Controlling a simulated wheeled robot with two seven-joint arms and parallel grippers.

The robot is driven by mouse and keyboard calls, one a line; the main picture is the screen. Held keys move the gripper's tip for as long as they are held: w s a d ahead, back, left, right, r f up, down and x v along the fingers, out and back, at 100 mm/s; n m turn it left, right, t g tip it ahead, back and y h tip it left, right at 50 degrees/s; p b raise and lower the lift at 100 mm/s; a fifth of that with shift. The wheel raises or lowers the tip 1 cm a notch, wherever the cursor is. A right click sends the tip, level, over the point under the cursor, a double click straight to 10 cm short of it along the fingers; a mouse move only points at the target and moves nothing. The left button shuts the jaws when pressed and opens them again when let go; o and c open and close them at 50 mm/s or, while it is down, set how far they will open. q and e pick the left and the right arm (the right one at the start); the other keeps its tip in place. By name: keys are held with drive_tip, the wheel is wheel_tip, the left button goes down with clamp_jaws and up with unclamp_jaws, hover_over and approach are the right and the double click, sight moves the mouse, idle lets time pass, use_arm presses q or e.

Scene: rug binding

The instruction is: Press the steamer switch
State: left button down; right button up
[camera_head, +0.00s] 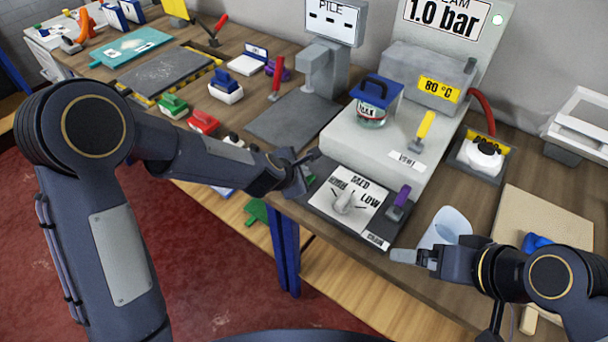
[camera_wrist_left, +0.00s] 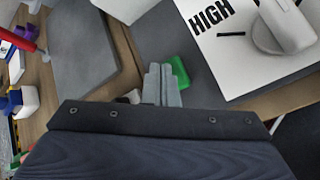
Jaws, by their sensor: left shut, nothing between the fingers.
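The steamer (camera_head: 345,150) is a light grey box with a "1.0 bar" panel (camera_head: 445,18) behind it. On its front plate is a dial (camera_head: 346,202) marked HIGH, MED and LOW. My left gripper (camera_head: 305,162) is shut and empty by the plate's left edge. In the left wrist view its fingers (camera_wrist_left: 162,86) are together beside a small green block (camera_wrist_left: 179,73), possibly a switch, which they partly cover; contact cannot be told. A purple lever (camera_head: 401,197) stands right of the dial. My right gripper (camera_head: 405,256) is at the lower right; its jaw gap is unclear.
A lidded jar (camera_head: 370,112) and a yellow lever (camera_head: 424,127) are on the steamer. A clear bluish piece (camera_head: 449,226) is close to the right gripper. A dark pad (camera_head: 292,122) and red-handled lever (camera_head: 277,75) lie left. Open floor is in front.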

use_arm(q)
drive_tip(key=shift+r+p, duration=0.85)
drive_tip(key=shift+r, duration=0.1)
wheel_tip(320, 180, up, 6)
drive_tip(key=p, duration=0.5)
idle(0.4)
